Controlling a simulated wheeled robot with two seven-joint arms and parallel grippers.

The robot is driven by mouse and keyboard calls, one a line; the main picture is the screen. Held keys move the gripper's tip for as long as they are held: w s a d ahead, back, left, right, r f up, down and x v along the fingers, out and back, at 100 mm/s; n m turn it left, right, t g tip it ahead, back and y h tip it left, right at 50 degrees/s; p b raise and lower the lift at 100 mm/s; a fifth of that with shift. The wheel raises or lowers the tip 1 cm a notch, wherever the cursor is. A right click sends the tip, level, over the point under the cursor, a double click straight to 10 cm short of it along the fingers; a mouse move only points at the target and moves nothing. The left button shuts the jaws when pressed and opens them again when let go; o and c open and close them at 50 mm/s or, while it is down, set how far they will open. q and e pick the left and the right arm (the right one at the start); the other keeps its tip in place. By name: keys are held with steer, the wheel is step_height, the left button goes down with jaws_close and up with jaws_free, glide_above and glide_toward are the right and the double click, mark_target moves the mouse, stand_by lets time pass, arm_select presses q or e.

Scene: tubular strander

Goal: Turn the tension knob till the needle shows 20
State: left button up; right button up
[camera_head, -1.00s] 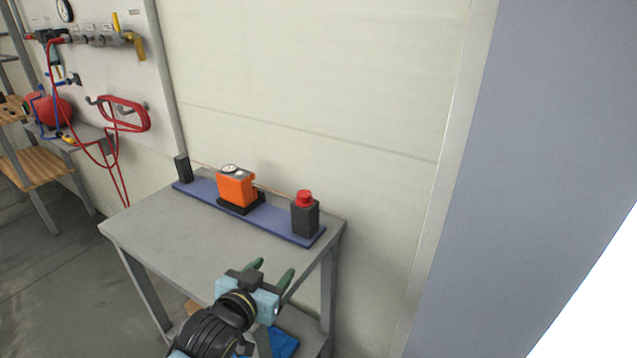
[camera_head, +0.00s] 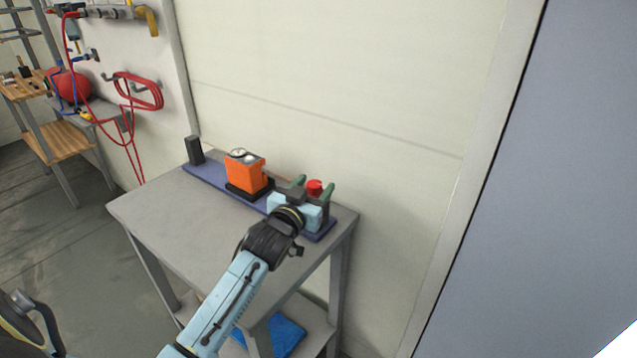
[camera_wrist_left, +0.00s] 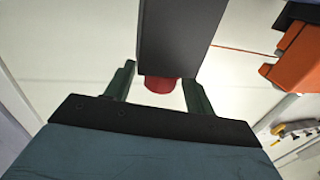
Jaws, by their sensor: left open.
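The red tension knob (camera_head: 315,187) sits on top of a dark post at the right end of a blue base plate (camera_head: 213,178). My left gripper (camera_head: 314,185) is open, with one green finger on each side of the knob in the head view. In the left wrist view the knob (camera_wrist_left: 160,85) shows between the two open fingers, below the dark post (camera_wrist_left: 180,38), with a gap on both sides. The round gauge (camera_head: 240,153) is on top of the orange box (camera_head: 246,174); its needle is too small to read. My right gripper is not in view.
The plate lies along the back of a grey table (camera_head: 170,215), near a pale wall. A dark block (camera_head: 195,150) stands at its left end. The table's front is clear. A red hose (camera_head: 140,92) hangs on the panel at left.

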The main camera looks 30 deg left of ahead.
arm_select(q)
steer(key=shift+w+a, duration=0.1)
steer(key=shift+w, duration=1.35)
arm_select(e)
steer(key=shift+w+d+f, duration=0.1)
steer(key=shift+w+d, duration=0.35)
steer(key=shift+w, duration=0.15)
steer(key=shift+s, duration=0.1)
